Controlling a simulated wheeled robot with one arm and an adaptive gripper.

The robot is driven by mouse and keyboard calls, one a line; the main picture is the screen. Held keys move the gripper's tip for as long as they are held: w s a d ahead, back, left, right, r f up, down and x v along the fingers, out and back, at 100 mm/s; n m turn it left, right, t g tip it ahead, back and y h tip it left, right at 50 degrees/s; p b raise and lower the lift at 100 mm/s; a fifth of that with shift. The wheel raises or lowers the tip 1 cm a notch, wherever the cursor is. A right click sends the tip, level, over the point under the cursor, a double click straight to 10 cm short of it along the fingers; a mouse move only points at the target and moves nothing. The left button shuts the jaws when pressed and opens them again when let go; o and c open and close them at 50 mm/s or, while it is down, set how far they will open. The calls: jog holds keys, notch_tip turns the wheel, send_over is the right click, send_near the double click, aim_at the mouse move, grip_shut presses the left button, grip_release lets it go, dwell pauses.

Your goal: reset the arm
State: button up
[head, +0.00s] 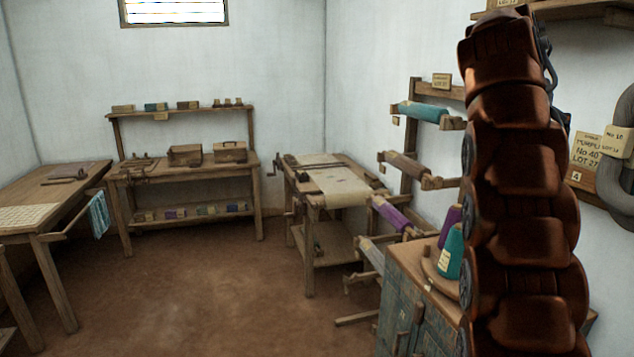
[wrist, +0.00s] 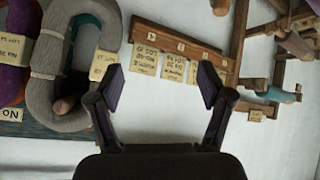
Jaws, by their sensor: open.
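My arm (head: 520,200) rises in a tall column at the right of the head view and hides part of the wall and cabinet behind it. My gripper is out of sight in the head view. In the wrist view my gripper (wrist: 160,88) is open, its two dark fingers wide apart with nothing between them. Beyond the fingers are a wall rail (wrist: 175,40) with hanging paper labels and a thick grey yarn hank (wrist: 45,75) on a peg. The wrist picture looks upside down, as the label writing is inverted.
A painted cabinet (head: 402,300) with teal (head: 452,254) and purple cones stands close beside my arm. A rack holds a teal roll (head: 424,112) and other rolls. A loom-like frame (head: 335,185), a shelved bench (head: 190,172) and a table (head: 45,195) stand farther off. The brown floor (head: 215,290) is clear.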

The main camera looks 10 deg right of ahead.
jog(key=s+a+f+n+g+y, duration=0.1)
jog(key=s+a+f+n+y, duration=0.25)
jog(key=a+f, duration=0.75)
jog(key=s+a+f+n+y, duration=0.2)
jog(key=s+a+f+n, duration=0.2)
jog(key=a+f, duration=0.8)
jog(key=s+a+f+n+g+y, duration=0.1)
jog(key=s+a+f+n+y, duration=0.1)
jog(key=s+a+f, duration=0.6)
jog(key=s+a+f+n+g+y, duration=0.1)
jog(key=s+a+f, duration=0.6)
jog(key=s, duration=0.8)
jog(key=a+g, duration=0.1)
jog(key=a, duration=0.1)
jog(key=shift+s+a+f+n+g+y, duration=0.3)
jog(key=shift+a+f+n+y, duration=0.05)
